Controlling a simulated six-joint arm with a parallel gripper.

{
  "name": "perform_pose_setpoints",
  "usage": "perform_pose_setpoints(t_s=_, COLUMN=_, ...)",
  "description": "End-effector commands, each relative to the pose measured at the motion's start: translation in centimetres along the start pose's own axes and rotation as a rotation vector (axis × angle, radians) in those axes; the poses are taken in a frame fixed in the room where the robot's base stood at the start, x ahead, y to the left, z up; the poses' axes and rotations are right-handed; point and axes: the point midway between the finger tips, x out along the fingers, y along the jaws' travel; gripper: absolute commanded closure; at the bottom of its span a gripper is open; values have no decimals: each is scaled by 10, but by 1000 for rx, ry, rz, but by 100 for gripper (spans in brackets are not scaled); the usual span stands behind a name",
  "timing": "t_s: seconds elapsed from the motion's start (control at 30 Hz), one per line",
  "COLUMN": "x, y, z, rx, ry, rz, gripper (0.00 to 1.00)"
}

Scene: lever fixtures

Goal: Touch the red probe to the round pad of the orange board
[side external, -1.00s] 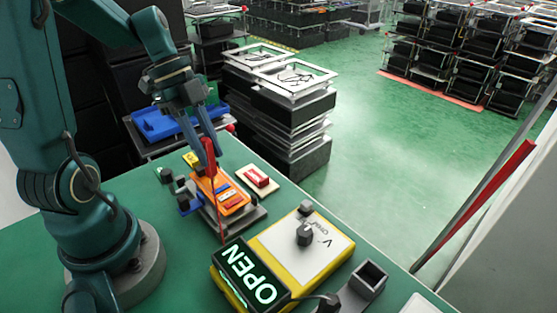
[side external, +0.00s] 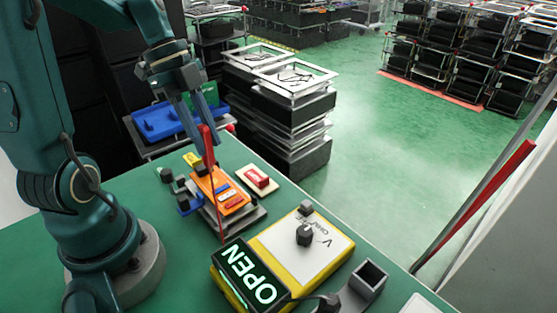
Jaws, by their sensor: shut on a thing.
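The orange board (side external: 232,203) lies on a dark grey fixture on the green bench, with blue, red and white parts on it. My gripper (side external: 204,138) is above the board's far left end, fingers pointing down, shut on the red probe (side external: 209,152). The probe is close to upright, and its lower end shows in front of the board's far left part. A thin red line runs down from there past the board's left side. I cannot tell whether the tip touches the board. The round pad cannot be made out.
A yellow meter box (side external: 318,262) with a dial and a lit display reading OPEN (side external: 250,277) stands in front. A red block on a pale base (side external: 258,179) sits right of the board. A dark square holder (side external: 368,279) is near the bench's right edge.

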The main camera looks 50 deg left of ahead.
Motion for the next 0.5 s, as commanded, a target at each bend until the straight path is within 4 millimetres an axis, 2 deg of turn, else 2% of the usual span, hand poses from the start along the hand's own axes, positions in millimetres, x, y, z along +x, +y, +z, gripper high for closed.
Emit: perform_pose_setpoints(t_s=0.5, x=-36, y=0, z=-15, rx=0, ry=-1, rz=-3, gripper=100)
